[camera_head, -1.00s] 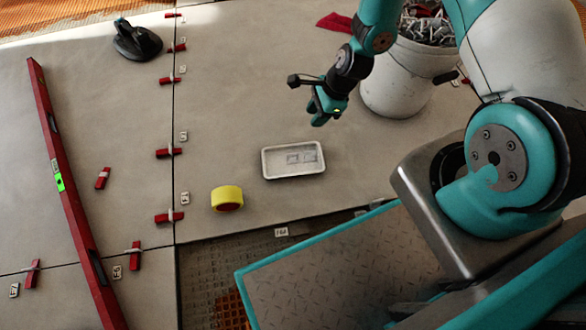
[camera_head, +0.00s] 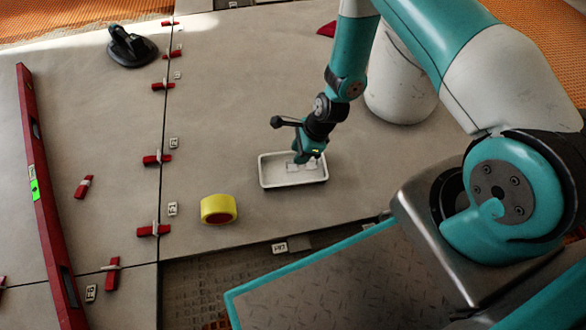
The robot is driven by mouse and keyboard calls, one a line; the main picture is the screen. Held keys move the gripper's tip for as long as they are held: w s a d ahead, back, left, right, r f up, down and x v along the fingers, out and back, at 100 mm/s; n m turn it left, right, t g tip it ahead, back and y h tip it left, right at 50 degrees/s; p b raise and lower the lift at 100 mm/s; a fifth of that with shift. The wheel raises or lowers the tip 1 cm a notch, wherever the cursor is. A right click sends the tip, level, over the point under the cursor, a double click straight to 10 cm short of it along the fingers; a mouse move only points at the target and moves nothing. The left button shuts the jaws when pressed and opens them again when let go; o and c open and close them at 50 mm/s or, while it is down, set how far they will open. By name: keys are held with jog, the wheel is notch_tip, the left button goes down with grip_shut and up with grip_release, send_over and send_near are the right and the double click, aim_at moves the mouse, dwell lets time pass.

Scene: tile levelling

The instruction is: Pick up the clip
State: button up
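A white tray (camera_head: 277,184) lies on the grey tiles near the middle of the view. A small pale clip (camera_head: 292,167) shows in it, beside my fingers and partly covered by them; its exact shape is hard to make out. My gripper (camera_head: 308,158) points down over the back right part of the tray, at or just above the clip. The fingers are small and partly hidden, so I cannot tell if they are open or touching the clip.
A yellow tape roll (camera_head: 219,209) lies left of the tray. Red wedges, such as one (camera_head: 154,230), sit along the tile joints. A long red level (camera_head: 43,205) lies at left, a black suction lifter (camera_head: 131,47) behind. A white bucket (camera_head: 402,85) stands behind my arm.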

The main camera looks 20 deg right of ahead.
jog(key=b+x, duration=0.4)
jog(key=x, duration=0.1)
jog(key=shift+s+a+b, duration=0.1)
jog(key=shift+a+b, duration=0.1)
jog(key=shift+b, duration=0.1)
jog(key=shift+r, duration=0.1)
jog(key=shift+c, duration=0.2)
grip_shut()
